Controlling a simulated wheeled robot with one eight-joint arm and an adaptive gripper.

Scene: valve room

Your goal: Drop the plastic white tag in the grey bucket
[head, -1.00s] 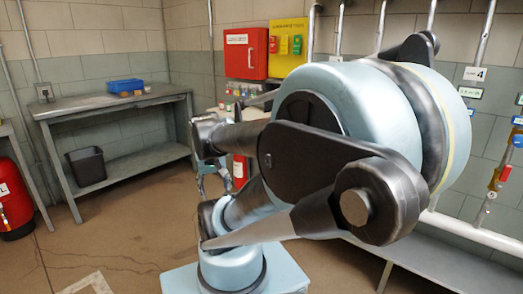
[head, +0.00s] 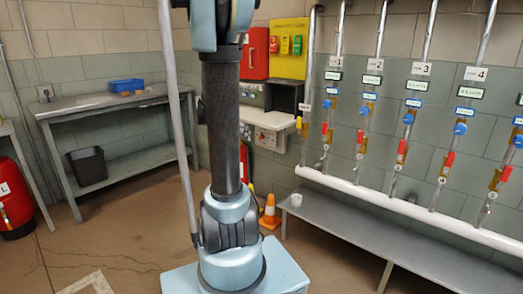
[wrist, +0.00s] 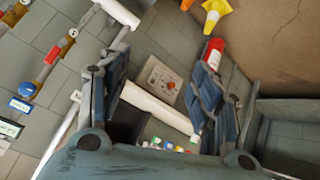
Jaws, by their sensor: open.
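My gripper (wrist: 162,70) is open in the wrist view, its two dark blue-grey fingers apart with nothing between them. Beyond it is a pale wall box with an orange-red knob (wrist: 171,85); I cannot see any contact. In the head view the gripper is out of frame. A dark grey bucket (head: 86,166) stands on the lower shelf of the left workbench, far from my arm. I cannot pick out a loose white tag for certain. Small white number plates, such as one marked 4 (head: 475,74), are on the wall pipes.
The left workbench (head: 110,100) carries a blue tray (head: 126,86). A red cylinder (head: 12,200) stands at far left. An orange cone (head: 270,213) is behind my base. The floor at left is clear.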

